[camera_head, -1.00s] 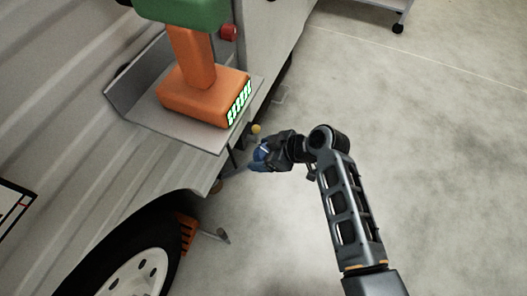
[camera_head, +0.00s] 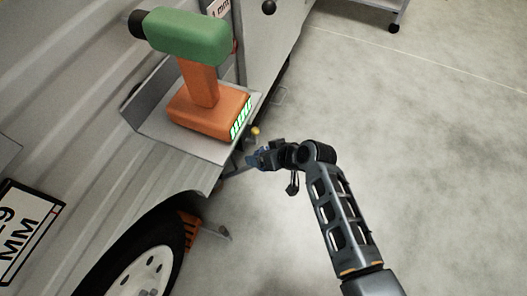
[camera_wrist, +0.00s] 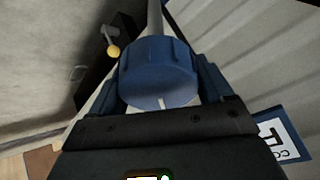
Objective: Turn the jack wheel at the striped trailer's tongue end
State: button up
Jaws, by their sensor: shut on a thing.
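In the wrist view a blue ribbed jack wheel (camera_wrist: 158,75) sits between the two blue-tipped fingers of my gripper (camera_wrist: 160,92), which is shut on it. A pale shaft (camera_wrist: 155,18) runs away behind the wheel. In the head view my gripper (camera_head: 258,158) is beside the trailer's lower edge, below a grey shelf; the wheel itself cannot be made out clearly there. The trailer (camera_head: 80,85) has a ribbed pale side wall at the left.
A green and orange cordless drill (camera_head: 205,85) stands on the grey shelf (camera_head: 150,118) above my gripper. A yellow knob (camera_head: 254,131) is close by; it also shows in the wrist view (camera_wrist: 113,51). A tire (camera_head: 125,260) and an orange chock (camera_head: 188,230) are below left.

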jog(key=shift+m, duration=0.5)
jog(key=o, duration=1)
jog(key=shift+c, duration=0.2)
jog(key=shift+d+r, duration=0.1)
jog(key=p+v, duration=0.2)
jog(key=v, duration=0.5)
jog(key=shift+s+r, duration=0.2)
jog(key=shift+r, duration=0.05)
jog(key=shift+d, duration=0.1)
